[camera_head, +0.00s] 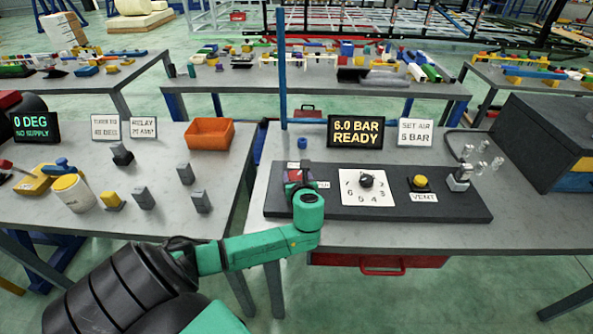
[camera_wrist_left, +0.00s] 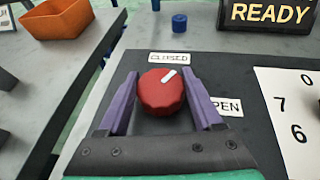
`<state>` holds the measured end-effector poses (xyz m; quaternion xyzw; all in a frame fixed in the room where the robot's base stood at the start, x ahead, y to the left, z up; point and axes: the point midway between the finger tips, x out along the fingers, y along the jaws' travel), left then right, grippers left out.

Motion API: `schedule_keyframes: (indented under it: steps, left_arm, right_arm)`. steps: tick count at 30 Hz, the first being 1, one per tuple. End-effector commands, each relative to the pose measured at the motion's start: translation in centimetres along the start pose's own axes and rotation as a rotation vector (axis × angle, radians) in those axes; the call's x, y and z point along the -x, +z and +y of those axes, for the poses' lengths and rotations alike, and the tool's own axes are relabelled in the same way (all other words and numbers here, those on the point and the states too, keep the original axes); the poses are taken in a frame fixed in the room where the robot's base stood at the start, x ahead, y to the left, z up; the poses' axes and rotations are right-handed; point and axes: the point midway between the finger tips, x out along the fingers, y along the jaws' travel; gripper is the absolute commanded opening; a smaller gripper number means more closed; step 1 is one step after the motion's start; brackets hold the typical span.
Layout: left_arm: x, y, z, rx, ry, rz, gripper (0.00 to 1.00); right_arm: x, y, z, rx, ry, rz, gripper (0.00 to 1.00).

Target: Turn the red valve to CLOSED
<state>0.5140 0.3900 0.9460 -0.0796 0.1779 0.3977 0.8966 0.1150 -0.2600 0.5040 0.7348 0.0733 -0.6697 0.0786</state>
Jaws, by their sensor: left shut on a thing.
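The red valve (camera_wrist_left: 160,94) is a round knob with a white pointer line, on the dark panel (camera_head: 461,207). In the left wrist view the line points up and right. The CLOSED label (camera_wrist_left: 170,57) is just above the knob and the OPEN label (camera_wrist_left: 226,107) is to its right. My left gripper (camera_wrist_left: 160,88) is shut on the red valve, with one purple finger on each side. In the head view this gripper (camera_head: 296,179) is at the panel's left end and hides most of the valve. My right gripper is not in view.
A white dial with a black knob (camera_head: 366,180), a yellow VENT button (camera_head: 420,182) and a metal fitting (camera_head: 459,177) are right of the valve. A display (camera_head: 356,132) reads 6.0 BAR READY. A small blue cap (camera_head: 302,142) stands behind the panel. An orange bin (camera_head: 209,134) is on the left table.

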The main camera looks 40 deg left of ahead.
Motion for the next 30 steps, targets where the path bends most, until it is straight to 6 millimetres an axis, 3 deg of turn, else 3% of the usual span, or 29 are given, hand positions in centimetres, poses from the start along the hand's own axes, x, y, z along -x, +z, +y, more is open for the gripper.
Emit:
schedule_keyframes:
  steps: [6,16,30]
  left_arm:
    - [0.12,0.07,-0.23,0.080,0.187,0.005,0.12]
    - [-0.01,-0.13,-0.14,0.177,0.429,0.003,0.12]
    - [-0.05,-0.18,0.03,0.233,0.567,0.003,0.12]
  right_arm:
    - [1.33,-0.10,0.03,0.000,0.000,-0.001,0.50]
    - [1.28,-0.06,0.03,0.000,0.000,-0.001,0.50]
    - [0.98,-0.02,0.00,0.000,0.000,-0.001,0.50]
